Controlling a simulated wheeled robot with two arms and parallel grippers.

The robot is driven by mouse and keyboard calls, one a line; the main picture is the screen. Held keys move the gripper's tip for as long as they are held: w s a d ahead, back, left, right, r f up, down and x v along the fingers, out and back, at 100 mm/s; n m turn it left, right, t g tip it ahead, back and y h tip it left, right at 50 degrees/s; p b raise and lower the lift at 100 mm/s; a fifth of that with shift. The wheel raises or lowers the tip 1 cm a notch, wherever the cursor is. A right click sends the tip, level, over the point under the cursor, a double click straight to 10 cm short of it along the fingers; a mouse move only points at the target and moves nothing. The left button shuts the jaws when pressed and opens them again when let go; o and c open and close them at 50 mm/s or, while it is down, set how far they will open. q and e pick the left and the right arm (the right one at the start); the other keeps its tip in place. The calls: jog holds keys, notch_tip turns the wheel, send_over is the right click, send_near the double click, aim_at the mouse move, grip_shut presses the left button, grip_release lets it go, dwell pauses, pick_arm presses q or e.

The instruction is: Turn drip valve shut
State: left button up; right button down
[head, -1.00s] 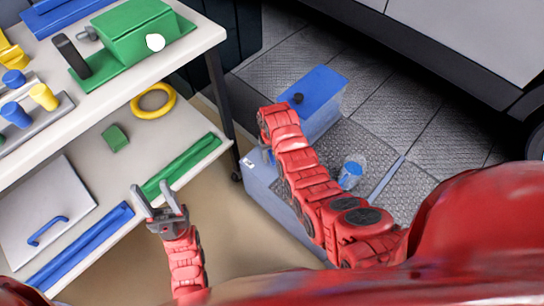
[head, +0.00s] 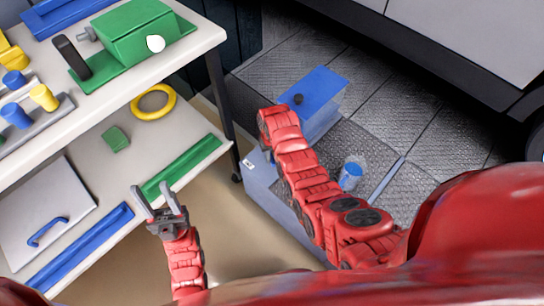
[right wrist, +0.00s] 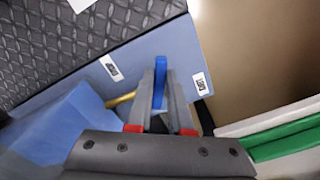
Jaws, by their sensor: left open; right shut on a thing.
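The drip valve shows in the right wrist view as an upright blue handle (right wrist: 160,82) beside a short brass-coloured pipe (right wrist: 120,99) at the side of the blue bench (right wrist: 135,68). My right gripper (right wrist: 162,98) is shut on the blue handle, with a finger on each side of it. In the head view the valve and the right gripper's fingers are hidden behind my red right arm. My left gripper (head: 156,196) is open and empty, in front of the lower shelf, well left of the valve.
A white shelf unit (head: 190,50) at left carries a green block (head: 135,32) and a yellow ring (head: 153,101). A dark vehicle side is at top right.

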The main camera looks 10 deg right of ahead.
jog(key=shift+a+m, duration=0.1)
jog(key=shift+m, duration=0.2)
jog(key=shift+a+m, duration=0.35)
jog(key=shift+m, duration=0.65)
jog(key=m, duration=0.2)
jog(key=a+m, duration=0.1)
jog(key=shift+w+m, duration=0.3)
jog(key=m, duration=0.1)
jog(key=a+m, duration=0.1)
jog(key=shift+w+m, duration=0.2)
jog(key=shift+m, duration=0.1)
jog(key=shift+w+a+m+b, duration=0.15)
jog(key=shift+w+m+b, duration=0.1)
jog(key=shift+m, duration=0.5)
jog(key=shift+w+a+m+b, duration=0.1)
jog(key=shift+w+m+b, duration=0.15)
jog(key=shift+m, duration=0.5)
jog(key=shift+r, duration=0.1)
jog(key=c, duration=0.8)
grip_release()
